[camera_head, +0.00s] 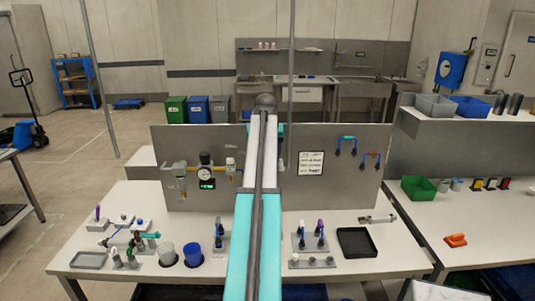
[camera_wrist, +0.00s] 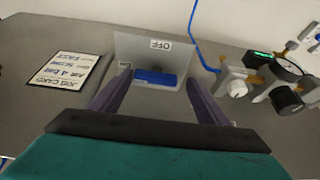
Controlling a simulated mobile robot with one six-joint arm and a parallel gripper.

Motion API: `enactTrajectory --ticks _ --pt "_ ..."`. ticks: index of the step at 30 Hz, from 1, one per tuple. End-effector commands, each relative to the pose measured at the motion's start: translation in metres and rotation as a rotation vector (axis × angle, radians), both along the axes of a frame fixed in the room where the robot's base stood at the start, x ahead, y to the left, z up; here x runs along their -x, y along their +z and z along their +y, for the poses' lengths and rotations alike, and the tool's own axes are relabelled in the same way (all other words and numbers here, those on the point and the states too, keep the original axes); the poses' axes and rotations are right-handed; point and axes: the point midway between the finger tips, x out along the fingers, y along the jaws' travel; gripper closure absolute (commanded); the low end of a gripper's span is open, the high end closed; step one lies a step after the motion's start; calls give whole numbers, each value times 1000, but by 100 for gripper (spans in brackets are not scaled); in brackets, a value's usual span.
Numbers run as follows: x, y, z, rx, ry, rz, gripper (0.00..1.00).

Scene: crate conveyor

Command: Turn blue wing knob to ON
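The blue wing knob (camera_wrist: 155,77) sits on a pale grey plate (camera_wrist: 140,47), with its wing lying sideways across the wrist view. An upside-down OFF label (camera_wrist: 161,44) is above it in that view. A small pale mark beside the left finger is partly hidden and cannot be read. My gripper (camera_wrist: 158,82) is open and empty, with one dark finger to each side of the knob. A gap shows on both sides, and I see no contact. In the head view my arm hides the knob and fingertips.
A job card (camera_wrist: 73,76) is left of the plate, and a gauge (camera_wrist: 287,69) with regulator knobs is at right in the wrist view. A blue hose (camera_wrist: 201,42) runs close to the plate. Fixtures and a black tray (camera_head: 356,243) stand on the white bench (camera_head: 400,262) below.

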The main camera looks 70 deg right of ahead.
Motion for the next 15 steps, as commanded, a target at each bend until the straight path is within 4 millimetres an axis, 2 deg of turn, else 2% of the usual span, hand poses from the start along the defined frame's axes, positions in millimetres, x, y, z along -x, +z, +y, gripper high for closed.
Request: enactTrajectory --ticks 15 --pt "4 6 -1 7 -5 2 27"
